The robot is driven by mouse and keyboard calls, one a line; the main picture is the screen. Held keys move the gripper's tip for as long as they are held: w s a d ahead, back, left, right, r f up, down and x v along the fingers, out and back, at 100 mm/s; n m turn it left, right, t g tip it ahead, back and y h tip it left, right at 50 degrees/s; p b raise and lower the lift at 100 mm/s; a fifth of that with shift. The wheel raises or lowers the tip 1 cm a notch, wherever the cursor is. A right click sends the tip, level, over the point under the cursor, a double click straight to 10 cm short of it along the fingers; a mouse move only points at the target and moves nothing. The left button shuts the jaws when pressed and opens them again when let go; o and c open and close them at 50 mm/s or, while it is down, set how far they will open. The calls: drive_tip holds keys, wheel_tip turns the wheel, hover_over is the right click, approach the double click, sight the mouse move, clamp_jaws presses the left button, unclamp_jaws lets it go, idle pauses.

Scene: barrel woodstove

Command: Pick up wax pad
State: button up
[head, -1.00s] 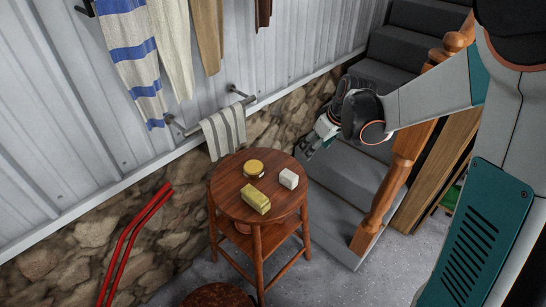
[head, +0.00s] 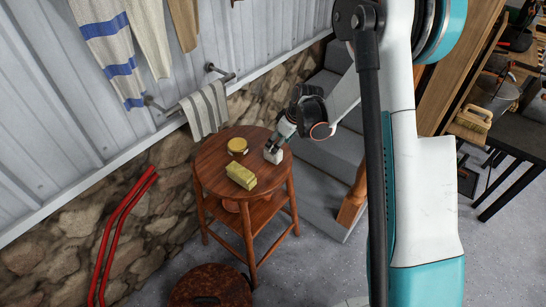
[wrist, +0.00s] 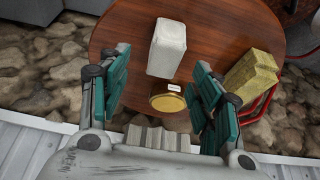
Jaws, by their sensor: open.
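A small off-white block, which I take to be the wax pad (head: 273,155), lies on the round wooden stool (head: 217,182) near its right edge. It also shows in the wrist view (wrist: 168,46). My gripper (head: 277,144) is just above it in the head view and partly hides it. In the wrist view my gripper (wrist: 162,60) is open, with a teal finger on each side of the block and gaps between. I cannot tell whether the fingertips reach down to the block's height.
A round yellow-topped tin (head: 237,146) and a yellow-green block (head: 241,176) share the stool top. A striped towel (head: 205,110) hangs on a wall rail behind. Grey stairs (head: 335,140) stand to the right and red bars (head: 122,235) at lower left.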

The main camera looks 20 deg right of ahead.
drive_tip(key=b+x, duration=0.2)
drive_tip(key=x, duration=0.3)
drive_tip(key=shift+a+f, duration=0.25)
drive_tip(key=shift+f, duration=0.05)
drive_tip(key=c, duration=1)
